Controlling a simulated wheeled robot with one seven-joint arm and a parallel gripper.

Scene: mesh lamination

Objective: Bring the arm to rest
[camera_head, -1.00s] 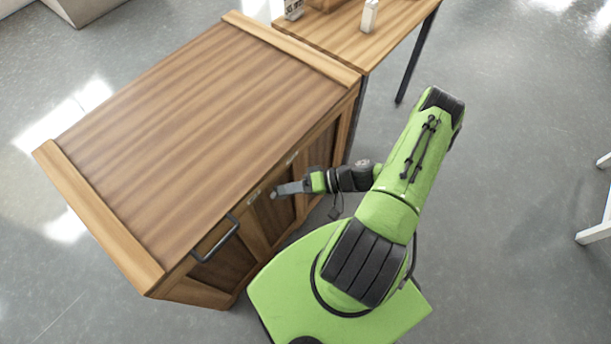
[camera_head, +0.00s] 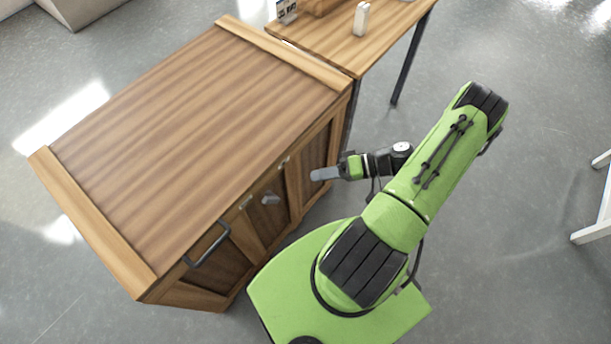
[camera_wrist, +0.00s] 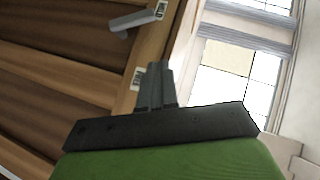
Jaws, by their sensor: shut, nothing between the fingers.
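My gripper (camera_head: 314,175) is at the end of my green and black arm, beside the front of the wooden cabinet (camera_head: 190,120). Its fingers are shut and hold nothing. In the wrist view my gripper (camera_wrist: 155,75) points up the picture, with the fingers together and the cabinet front (camera_wrist: 60,75) to the left. A grey handle (camera_head: 270,198) on the cabinet front is to the left of the fingertips, with a gap between. It also shows in the wrist view (camera_wrist: 138,20).
A dark bar handle (camera_head: 208,246) is on the cabinet's near left part. A wooden table (camera_head: 340,45) with a small white object (camera_head: 361,18) adjoins the cabinet's far end. A white frame (camera_head: 597,210) stands at the right edge. The floor (camera_head: 530,130) right of my arm is clear.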

